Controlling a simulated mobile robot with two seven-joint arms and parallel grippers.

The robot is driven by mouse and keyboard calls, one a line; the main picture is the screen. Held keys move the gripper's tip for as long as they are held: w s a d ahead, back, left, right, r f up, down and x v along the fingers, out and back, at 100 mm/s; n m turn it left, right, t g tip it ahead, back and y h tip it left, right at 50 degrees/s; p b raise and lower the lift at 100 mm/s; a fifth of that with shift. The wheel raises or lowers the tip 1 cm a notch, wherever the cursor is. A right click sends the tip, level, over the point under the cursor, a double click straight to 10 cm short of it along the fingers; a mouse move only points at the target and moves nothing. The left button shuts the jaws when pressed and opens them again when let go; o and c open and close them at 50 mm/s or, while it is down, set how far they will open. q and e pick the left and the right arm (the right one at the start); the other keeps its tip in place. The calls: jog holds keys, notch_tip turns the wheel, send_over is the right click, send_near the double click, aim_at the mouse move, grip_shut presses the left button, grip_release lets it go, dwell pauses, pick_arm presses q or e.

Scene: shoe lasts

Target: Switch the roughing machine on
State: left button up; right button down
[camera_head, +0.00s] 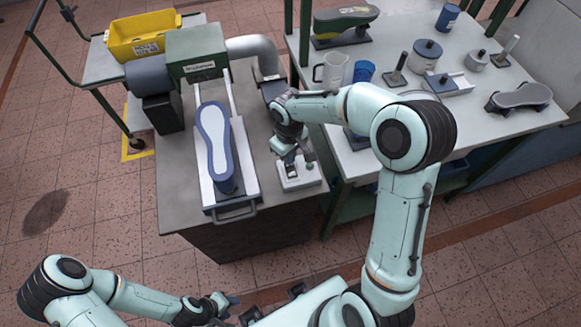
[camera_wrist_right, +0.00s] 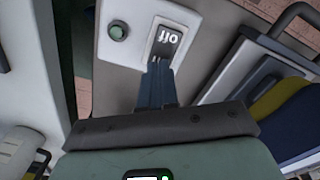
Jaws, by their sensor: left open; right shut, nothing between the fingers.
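The roughing machine (camera_head: 195,55), a green housing with a grey motor and duct, stands at the back of the grey bench. A small pale switch box (camera_head: 298,182) sits at the bench's right front corner. In the right wrist view the switch box (camera_wrist_right: 190,18) carries a dark rocker (camera_wrist_right: 166,40) reading "off", upside down, and a round green button (camera_wrist_right: 117,30). My right gripper (camera_head: 296,158) is shut and empty, pointing down over the box. Its fingertips (camera_wrist_right: 157,70) reach the rocker's lower edge; contact is unclear. My left gripper (camera_head: 228,302) is open and empty, away from the bench.
A sled (camera_head: 222,200) holding a blue last with a pale sole (camera_head: 213,140) lies left of the switch box. The right table (camera_head: 400,150) holds a jug, cups, pots and a shoe. A yellow bin (camera_head: 145,35) stands on a cart at back left.

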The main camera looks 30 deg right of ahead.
pick_arm(q)
jog(key=shift+s+f+b, duration=0.5)
jog(key=shift+f+b, duration=0.05)
jog(key=shift+f, duration=0.15)
pick_arm(e)
jog(key=shift+f, duration=1)
pick_arm(q)
jog(key=shift+r, duration=0.1)
pick_arm(e)
jog(key=shift+r, duration=0.1)
jog(key=shift+r+p, duration=1.75)
jog(key=shift+r, duration=1.75)
pick_arm(q)
jog(key=w+r, duration=0.1)
jog(key=r, duration=0.1)
jog(key=w+r, duration=0.2)
jog(key=shift+w+r, duration=0.15)
jog(key=shift+w, duration=0.15)
pick_arm(e)
jog(key=shift+f, duration=0.1)
pick_arm(q)
jog(key=shift+s, duration=0.1)
